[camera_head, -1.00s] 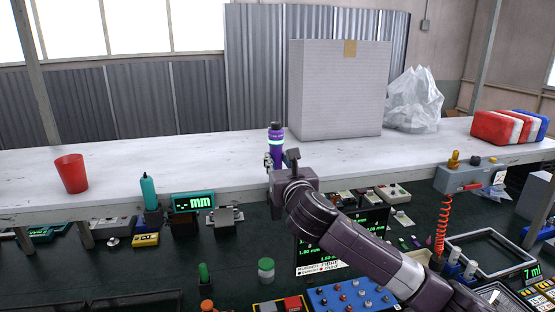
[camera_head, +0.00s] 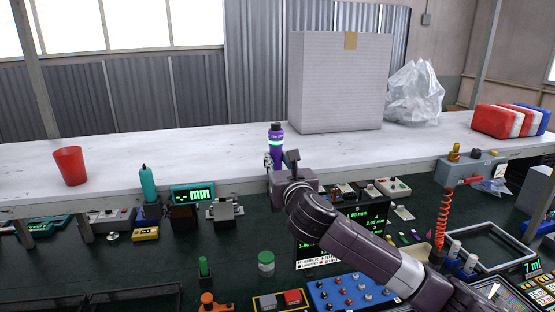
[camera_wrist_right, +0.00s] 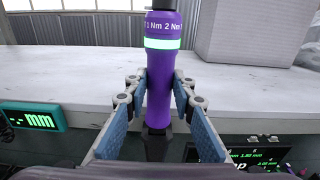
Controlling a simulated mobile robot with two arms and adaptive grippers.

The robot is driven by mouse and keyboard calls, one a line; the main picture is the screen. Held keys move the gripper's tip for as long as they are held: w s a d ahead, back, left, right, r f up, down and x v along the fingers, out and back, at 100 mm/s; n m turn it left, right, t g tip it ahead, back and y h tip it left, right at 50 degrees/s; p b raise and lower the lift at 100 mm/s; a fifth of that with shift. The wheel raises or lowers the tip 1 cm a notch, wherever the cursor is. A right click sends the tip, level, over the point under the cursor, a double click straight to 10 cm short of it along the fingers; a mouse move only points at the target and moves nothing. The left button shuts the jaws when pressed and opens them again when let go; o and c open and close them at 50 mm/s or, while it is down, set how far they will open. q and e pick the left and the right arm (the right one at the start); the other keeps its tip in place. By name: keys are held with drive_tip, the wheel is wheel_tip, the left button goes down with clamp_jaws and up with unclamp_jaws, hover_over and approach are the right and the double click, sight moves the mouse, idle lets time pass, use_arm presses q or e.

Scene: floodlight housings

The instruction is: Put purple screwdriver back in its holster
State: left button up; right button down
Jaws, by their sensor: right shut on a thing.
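The purple screwdriver (camera_head: 276,146) is upright, with a dark top and a pale green band. My right gripper (camera_head: 274,160) is shut on its handle, near the front edge of the white shelf. In the right wrist view, the screwdriver (camera_wrist_right: 160,75) stands between the blue finger pads of the gripper (camera_wrist_right: 157,100). A dark piece (camera_wrist_right: 156,143) shows just below the handle; I cannot tell whether it is the screwdriver's own tip or a holster. No empty holster can be made out for certain. My left gripper is not in view.
A teal screwdriver (camera_head: 148,184) stands upright beside a mm display (camera_head: 193,195) on the left. A red cup (camera_head: 70,166), a big grey box (camera_head: 341,85) and a plastic bag (camera_head: 415,92) stand on the white shelf (camera_head: 190,150). Buttons and tools crowd the lower bench.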

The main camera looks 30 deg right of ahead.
drive_tip(key=shift+f+b, duration=0.4)
drive_tip(key=shift+f, duration=0.45)
drive_tip(key=c, duration=1.5)
unclamp_jaws()
drive_tip(key=shift+c, duration=0.2)
drive_tip(key=shift+s+f, duration=0.1)
drive_tip(key=v, duration=1.2)
